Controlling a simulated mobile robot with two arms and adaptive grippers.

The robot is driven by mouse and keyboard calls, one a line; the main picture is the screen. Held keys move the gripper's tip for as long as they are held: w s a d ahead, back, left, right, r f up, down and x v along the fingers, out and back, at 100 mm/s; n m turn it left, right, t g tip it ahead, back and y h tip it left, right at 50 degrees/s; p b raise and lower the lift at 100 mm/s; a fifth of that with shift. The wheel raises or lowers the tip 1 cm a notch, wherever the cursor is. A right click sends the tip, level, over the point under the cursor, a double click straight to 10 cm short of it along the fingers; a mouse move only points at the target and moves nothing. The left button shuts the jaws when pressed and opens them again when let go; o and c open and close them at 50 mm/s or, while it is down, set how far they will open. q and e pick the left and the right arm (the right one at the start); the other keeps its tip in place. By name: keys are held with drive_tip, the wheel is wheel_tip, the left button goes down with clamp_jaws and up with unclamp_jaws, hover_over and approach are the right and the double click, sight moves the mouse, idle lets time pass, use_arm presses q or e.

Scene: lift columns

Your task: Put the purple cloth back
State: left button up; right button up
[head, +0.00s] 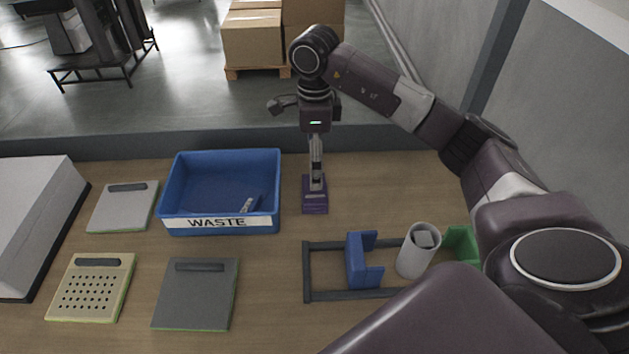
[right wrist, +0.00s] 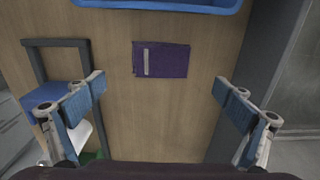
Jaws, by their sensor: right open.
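The purple cloth (head: 316,208) lies folded flat on the wooden table, just right of the blue waste bin. In the right wrist view the cloth (right wrist: 172,60) shows a light grey strip on its top and nothing touches it. My right gripper (head: 317,182) points down over the cloth in the head view. In the right wrist view the gripper (right wrist: 162,85) is open and empty, its two blue-padded fingers wide apart, with the cloth in the upper middle between their lines. My left gripper is not in view.
The blue waste bin (head: 222,222) holds a small grey item. A dark frame (head: 308,270) has a blue bracket (head: 356,262), a white cup (head: 416,256) and a green bracket (head: 461,243). Grey panels (head: 196,295) (head: 122,210) and a perforated beige panel (head: 90,312) lie left.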

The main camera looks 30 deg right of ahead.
drive_tip(key=shift+r, duration=1.6)
drive_tip(key=shift+f, duration=0.1)
